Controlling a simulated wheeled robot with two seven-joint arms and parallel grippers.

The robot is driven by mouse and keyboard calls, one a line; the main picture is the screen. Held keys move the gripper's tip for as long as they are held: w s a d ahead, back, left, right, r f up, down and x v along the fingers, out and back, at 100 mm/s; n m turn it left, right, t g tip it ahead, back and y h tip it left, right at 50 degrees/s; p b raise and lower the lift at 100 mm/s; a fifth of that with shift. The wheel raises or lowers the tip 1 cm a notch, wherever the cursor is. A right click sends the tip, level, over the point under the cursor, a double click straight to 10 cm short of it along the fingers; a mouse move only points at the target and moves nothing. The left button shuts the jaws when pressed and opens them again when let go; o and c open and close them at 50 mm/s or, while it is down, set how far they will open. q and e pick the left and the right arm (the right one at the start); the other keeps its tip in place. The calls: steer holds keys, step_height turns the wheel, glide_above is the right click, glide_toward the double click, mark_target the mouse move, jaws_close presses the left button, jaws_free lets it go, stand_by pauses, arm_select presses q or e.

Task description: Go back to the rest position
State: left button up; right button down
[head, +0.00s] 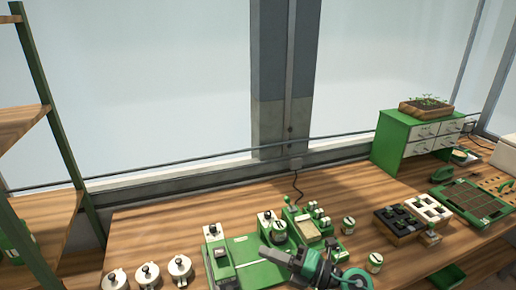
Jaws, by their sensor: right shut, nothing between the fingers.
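My right gripper (268,253) shows at the bottom centre of the head view, above the green tray seeder machine (244,251) on the wooden bench. Its fingers are shut and hold nothing. Its wrist and arm come in from the bottom edge and hide part of the machine's front right side. I cannot tell whether the fingers touch the machine. My left gripper is not in view.
Several white pots with dark knobs (150,273) stand at the bench's front left. A green drawer cabinet (390,147) stands at the back right. Black and white cell trays (395,223) and a green tray (470,201) lie at right. A wooden shelf (40,215) stands at left.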

steer(key=w+d+r+m+t+h, duration=0.1)
steer(key=d+m+t+h, duration=1.1)
steer(key=m, duration=0.8)
steer(key=s+d+f+m+g+h, duration=0.7)
steer(key=d+f+m, duration=0.15)
steer(key=f, duration=0.35)
steer(key=s+f+m+g+y, duration=0.15)
steer(key=s+f+g, duration=0.3)
steer(key=s, duration=0.55)
steer(key=s+f+m+g, duration=0.2)
steer(key=s+f+g, duration=0.25)
steer(key=s, duration=0.45)
step_height(320, 180, down, 31)
steer(key=g, duration=0.1)
steer(key=s+d+f+g, duration=0.1)
steer(key=s+d+f, duration=0.2)
steer(key=s+f, duration=1.6)
steer(key=shift+s+f+g, duration=0.2)
steer(key=shift+g, duration=0.1)
